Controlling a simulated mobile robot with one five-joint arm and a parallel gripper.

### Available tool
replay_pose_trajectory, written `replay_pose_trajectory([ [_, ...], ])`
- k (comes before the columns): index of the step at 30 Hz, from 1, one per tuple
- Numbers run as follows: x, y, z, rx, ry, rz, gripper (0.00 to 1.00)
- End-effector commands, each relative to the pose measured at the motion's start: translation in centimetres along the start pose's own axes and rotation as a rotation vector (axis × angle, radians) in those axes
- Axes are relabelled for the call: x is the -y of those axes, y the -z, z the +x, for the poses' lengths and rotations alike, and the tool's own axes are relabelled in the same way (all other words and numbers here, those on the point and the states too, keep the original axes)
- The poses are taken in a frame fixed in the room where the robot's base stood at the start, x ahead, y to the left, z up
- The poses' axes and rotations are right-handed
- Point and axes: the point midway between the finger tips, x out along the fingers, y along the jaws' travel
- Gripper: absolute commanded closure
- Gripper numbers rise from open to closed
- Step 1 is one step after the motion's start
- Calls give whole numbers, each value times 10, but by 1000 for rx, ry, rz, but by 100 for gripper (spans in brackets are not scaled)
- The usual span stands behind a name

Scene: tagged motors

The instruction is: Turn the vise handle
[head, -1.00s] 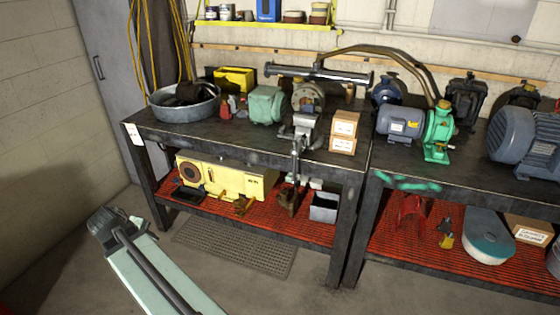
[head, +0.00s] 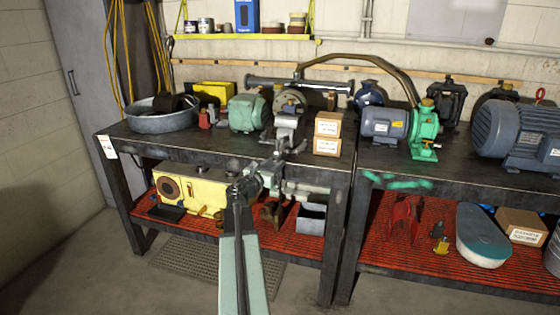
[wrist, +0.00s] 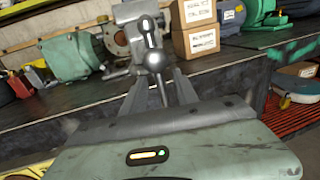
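The grey vise (head: 288,122) is mounted at the front edge of the left workbench (head: 190,143). In the wrist view the vise (wrist: 130,12) is at the top centre. Its handle (wrist: 154,62), a metal bar with a rounded knob, points down toward me, slightly tilted. My gripper (wrist: 160,92) is open, with one finger to each side of the handle's lower part and visible gaps beside the bar. In the head view my gripper (head: 283,150) is at the front of the vise and covers most of the handle, so contact cannot be told there.
Two stacked cardboard boxes (head: 327,133) stand just right of the vise. A green motor (head: 247,113) and a metal tub (head: 163,117) are to the left. The lower shelf holds a yellow machine (head: 190,188) and a grey bin (head: 311,217).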

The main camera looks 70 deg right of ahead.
Motion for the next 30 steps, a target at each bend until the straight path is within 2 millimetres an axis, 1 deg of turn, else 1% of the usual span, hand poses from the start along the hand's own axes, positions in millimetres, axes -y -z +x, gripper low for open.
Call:
replay_pose_trajectory([
  [1,-1,0,12,0,2,1,65],
  [6,-2,0,44,-1,1,2,65],
  [9,-1,0,55,-1,2,2,65],
  [16,-1,0,56,-1,0,3,65],
  [17,-1,0,56,-1,0,3,68],
  [18,-1,0,56,-1,0,3,79],
  [20,-1,0,56,-1,0,3,95],
  [21,-1,0,56,-1,0,3,100],
  [30,-1,1,56,-1,0,3,100],
])
